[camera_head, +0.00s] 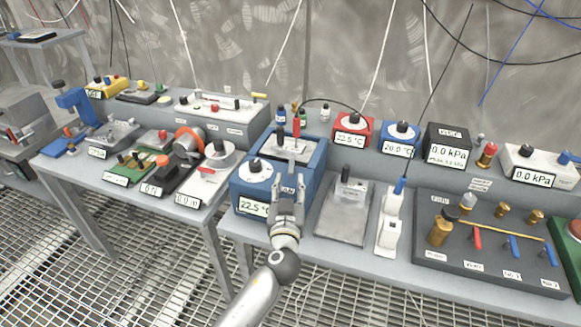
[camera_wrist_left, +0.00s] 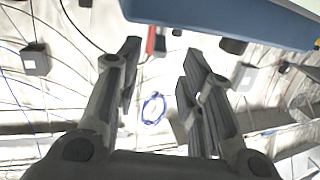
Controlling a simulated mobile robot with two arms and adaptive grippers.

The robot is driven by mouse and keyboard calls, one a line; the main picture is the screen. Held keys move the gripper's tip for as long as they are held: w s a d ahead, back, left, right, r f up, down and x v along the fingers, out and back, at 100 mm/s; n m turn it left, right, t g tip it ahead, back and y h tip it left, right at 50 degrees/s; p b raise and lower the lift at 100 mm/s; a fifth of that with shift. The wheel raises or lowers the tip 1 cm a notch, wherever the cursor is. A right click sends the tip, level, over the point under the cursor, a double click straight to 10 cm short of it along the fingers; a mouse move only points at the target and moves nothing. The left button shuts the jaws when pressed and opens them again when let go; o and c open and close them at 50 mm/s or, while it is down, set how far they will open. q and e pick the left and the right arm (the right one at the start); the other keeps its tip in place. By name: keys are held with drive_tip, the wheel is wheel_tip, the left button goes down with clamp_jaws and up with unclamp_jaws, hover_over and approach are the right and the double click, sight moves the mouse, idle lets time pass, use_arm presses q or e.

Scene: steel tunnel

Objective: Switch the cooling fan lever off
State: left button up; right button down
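I cannot read a label that marks the cooling fan lever for certain. A narrow white unit (camera_head: 389,232) with an upright blue-tipped lever (camera_head: 399,187) stands on the near bench, right of my left gripper. My left gripper (camera_head: 287,190) is in front of the blue box (camera_head: 312,166), which has a white dial and a 22.5 °C display. In the left wrist view, the gripper's two fingers (camera_wrist_left: 161,58) are spread with nothing held between them. The blue box's edge (camera_wrist_left: 225,18) crosses the top of that view. My right gripper is not in view.
A grey plate (camera_head: 343,222) lies between the blue box and the white unit. A dark valve panel (camera_head: 480,249) with red and blue handles stands further right. The left bench (camera_head: 75,172) is crowded with devices. Open floor grating (camera_head: 135,280) lies in front.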

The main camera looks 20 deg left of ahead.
sight(290, 174)
use_arm(q)
drive_tip(key=p+x, duration=0.1)
drive_tip(key=x, duration=0.6)
clamp_jaws()
